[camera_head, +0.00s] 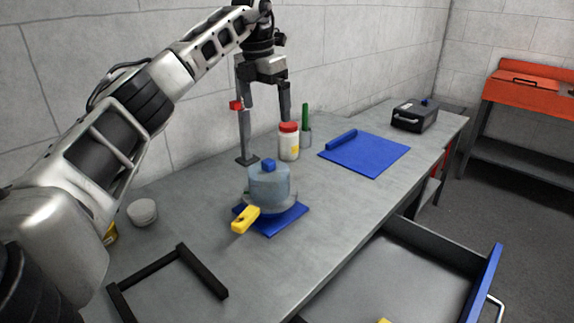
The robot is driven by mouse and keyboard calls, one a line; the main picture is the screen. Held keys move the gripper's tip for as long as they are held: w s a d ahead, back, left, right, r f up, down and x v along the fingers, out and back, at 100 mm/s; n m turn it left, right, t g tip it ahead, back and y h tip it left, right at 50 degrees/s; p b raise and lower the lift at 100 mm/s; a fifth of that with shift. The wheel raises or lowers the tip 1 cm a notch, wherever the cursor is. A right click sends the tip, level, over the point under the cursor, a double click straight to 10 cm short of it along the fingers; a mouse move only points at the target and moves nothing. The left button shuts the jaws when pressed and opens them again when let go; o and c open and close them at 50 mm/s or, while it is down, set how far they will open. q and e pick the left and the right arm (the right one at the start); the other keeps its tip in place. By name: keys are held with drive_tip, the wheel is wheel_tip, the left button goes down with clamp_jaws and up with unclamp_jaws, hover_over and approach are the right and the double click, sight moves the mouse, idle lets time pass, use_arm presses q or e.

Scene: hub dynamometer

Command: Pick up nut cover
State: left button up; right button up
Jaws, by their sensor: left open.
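A clear bluish round cover (269,190) with a blue block-shaped knob (268,166) stands upright on a blue square pad (288,217) on the bench. It looks most like the nut cover, but I cannot be sure. A yellow block-like part (245,219) sits at its front left edge. My left gripper (266,138) is open and empty, pointing down above and behind the cover, apart from it. What is under the cover is hard to make out. My right gripper is not in view.
A red-lidded jar (289,144) and a cup with a green-handled tool (305,125) stand close behind my left gripper. A black frame (160,265), white round piece (142,212), blue mat (372,157) and black case (414,115) are on the bench. A drawer (400,275) is open.

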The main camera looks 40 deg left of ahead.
use_arm(q)
approach(268, 161)
drive_tip(key=f, duration=0.1)
drive_tip(key=w+f, duration=0.1)
drive_tip(key=f, duration=0.3)
drive_tip(key=shift+w, duration=0.3)
drive_tip(key=shift+s+f+p, duration=0.1)
drive_tip(key=shift+f+p, duration=0.25)
drive_tip(key=shift+f, duration=2.35)
drive_tip(key=c, duration=0.6)
